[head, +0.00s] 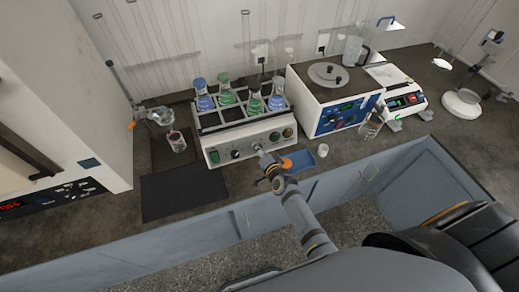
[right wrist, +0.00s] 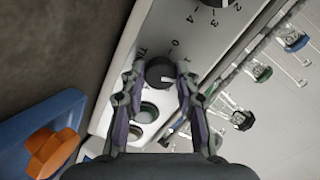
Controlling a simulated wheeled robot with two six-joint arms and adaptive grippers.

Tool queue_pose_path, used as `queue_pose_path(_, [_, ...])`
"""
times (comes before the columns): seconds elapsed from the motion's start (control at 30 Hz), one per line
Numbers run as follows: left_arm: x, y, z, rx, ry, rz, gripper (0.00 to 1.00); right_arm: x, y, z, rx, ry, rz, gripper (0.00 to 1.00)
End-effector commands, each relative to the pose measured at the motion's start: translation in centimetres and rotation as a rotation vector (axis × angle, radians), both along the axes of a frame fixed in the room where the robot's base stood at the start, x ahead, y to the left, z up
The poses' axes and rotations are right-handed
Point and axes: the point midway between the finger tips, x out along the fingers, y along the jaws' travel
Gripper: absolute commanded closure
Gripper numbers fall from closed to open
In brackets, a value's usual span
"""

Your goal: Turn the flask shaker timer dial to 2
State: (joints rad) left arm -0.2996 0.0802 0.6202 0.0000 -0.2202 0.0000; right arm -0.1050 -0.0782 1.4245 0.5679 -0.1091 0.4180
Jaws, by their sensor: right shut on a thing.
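The flask shaker (head: 225,152) is a white box on the bench, with several flasks of blue and green liquid in its top rack. My right gripper (head: 259,152) reaches its front panel in the head view and hides the timer dial there. In the right wrist view the black timer dial (right wrist: 160,72) lies between the fingertips of my right gripper (right wrist: 160,80), which is shut on it. A white mark shows on the dial's lower right side. The labels 0 and 1 are beside it; its exact setting is unclear. My left gripper is out of view.
A second black dial (right wrist: 214,2) and two round buttons flank the timer dial. A blue tray (head: 299,160) with an orange item lies just right of my gripper. A white and blue machine (head: 316,112) stands to the right. A dark mat (head: 183,193) lies front left.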

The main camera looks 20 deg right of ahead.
Motion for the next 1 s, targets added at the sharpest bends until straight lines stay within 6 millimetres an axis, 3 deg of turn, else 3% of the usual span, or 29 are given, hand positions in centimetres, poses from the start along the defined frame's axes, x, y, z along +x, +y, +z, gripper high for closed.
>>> queue_pose_path(0.5, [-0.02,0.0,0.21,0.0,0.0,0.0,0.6,0.04,-0.02,0.06,0.281,0.007,-0.104,1.0])
queue_pose_path(1.0, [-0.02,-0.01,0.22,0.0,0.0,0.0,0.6,0.05,-0.02,0.05,0.323,0.009,-0.119,1.0])
